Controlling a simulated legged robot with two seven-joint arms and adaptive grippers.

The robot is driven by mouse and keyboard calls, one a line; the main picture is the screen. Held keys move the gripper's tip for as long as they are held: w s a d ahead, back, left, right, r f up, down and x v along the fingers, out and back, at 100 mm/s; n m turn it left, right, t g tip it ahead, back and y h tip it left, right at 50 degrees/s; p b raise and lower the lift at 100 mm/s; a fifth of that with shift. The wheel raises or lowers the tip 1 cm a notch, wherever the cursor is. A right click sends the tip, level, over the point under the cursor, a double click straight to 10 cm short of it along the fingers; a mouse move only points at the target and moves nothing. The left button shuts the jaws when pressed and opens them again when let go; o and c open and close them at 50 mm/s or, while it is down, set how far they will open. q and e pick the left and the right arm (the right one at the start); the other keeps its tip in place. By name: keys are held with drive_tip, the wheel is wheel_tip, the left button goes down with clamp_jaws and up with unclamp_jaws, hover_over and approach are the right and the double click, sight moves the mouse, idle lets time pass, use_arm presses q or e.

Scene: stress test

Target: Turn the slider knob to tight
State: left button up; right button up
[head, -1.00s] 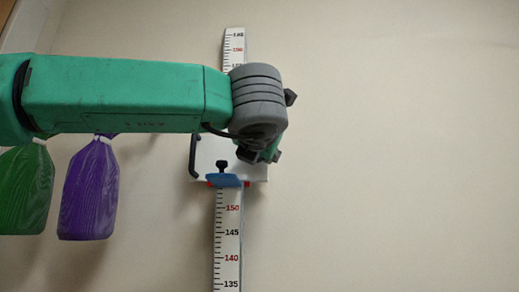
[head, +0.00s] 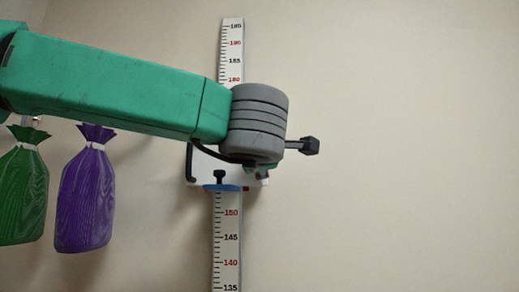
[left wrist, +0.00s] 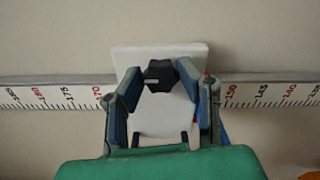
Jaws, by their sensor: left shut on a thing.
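The slider is a white plate (head: 204,165) on an upright ruler (head: 227,240). In the head view my left wrist covers much of the plate, and the knob is hidden. The left wrist view shows the white plate (left wrist: 160,122) and a black knob (left wrist: 160,75) with a pale mark pointing toward the left of that picture. My left gripper (left wrist: 160,73) has its two blue-padded fingers on either side of the knob and is shut on it. The plate's word markings cannot be read. My right gripper is not in view.
A blue piece with a black screw (head: 219,177) sits at the plate's lower edge, and a black handle (head: 189,163) at its left side. A green bag (head: 20,195) and a purple bag (head: 85,205) hang at the left. The wall right of the ruler is clear.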

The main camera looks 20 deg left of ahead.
use_arm(q)
drive_tip(key=shift+r+m+p, duration=0.4)
drive_tip(key=shift+m+p, duration=0.35)
drive_tip(key=shift+m, duration=0.35)
drive_tip(key=o, duration=1.1)
drive_tip(key=shift+a, duration=0.1)
drive_tip(key=shift+o, duration=0.2)
drive_tip(key=shift+a+f, duration=0.2)
drive_tip(key=shift+f, duration=0.05)
drive_tip(key=v, duration=1.2)
drive_tip(key=shift+a, duration=0.1)
